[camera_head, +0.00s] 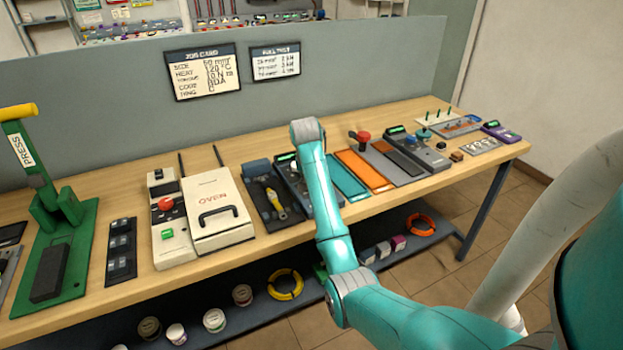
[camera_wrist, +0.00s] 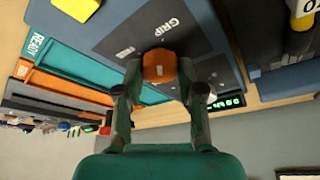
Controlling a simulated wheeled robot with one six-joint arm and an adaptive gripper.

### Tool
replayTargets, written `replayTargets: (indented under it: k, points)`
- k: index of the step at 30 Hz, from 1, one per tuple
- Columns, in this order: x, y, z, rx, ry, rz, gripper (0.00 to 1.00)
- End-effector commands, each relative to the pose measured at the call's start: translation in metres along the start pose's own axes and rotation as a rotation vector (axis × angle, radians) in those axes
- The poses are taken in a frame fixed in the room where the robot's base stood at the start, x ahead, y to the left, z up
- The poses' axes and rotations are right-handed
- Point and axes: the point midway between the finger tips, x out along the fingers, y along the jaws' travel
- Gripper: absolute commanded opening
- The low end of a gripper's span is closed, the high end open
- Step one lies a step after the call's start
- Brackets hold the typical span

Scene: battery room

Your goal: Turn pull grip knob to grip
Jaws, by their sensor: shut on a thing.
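The pull grip knob (camera_wrist: 159,66) is a round orange knob with a pale mark on its face. It sits on a dark grey panel (camera_wrist: 200,22) beside the printed word GRIP. My gripper (camera_wrist: 158,74) has one finger on each side of the knob and is shut on it. A small white label (camera_wrist: 125,52) is on the panel to the left of the knob. A green-lit display (camera_wrist: 226,103) shows to the right, its digits too blurred to read. In the head view my arm hides the knob and my gripper; part of the tester (camera_head: 290,182) shows.
A teal tray marked READY (camera_wrist: 75,62) and an orange tray (camera_wrist: 50,85) lie to the left in the wrist view. A yellow-handled tool (camera_head: 277,208) lies beside the tester. The white oven (camera_head: 218,210) and green press (camera_head: 60,225) stand farther left on the wooden bench (camera_head: 130,180).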

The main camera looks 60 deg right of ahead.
Motion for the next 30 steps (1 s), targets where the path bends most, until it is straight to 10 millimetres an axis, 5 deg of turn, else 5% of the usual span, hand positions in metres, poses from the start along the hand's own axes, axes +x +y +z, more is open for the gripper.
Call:
replayTargets:
  k: [27, 28, 30]
  points:
    - [0.0009, -0.0007, 0.0009, 0.168, -0.004, 0.071, 0.03]
    - [0.0009, -0.0007, 0.001, 0.168, -0.004, 0.071, 0.41]
    - [0.0008, -0.0008, 0.0008, 0.168, -0.003, 0.071, 0.58]
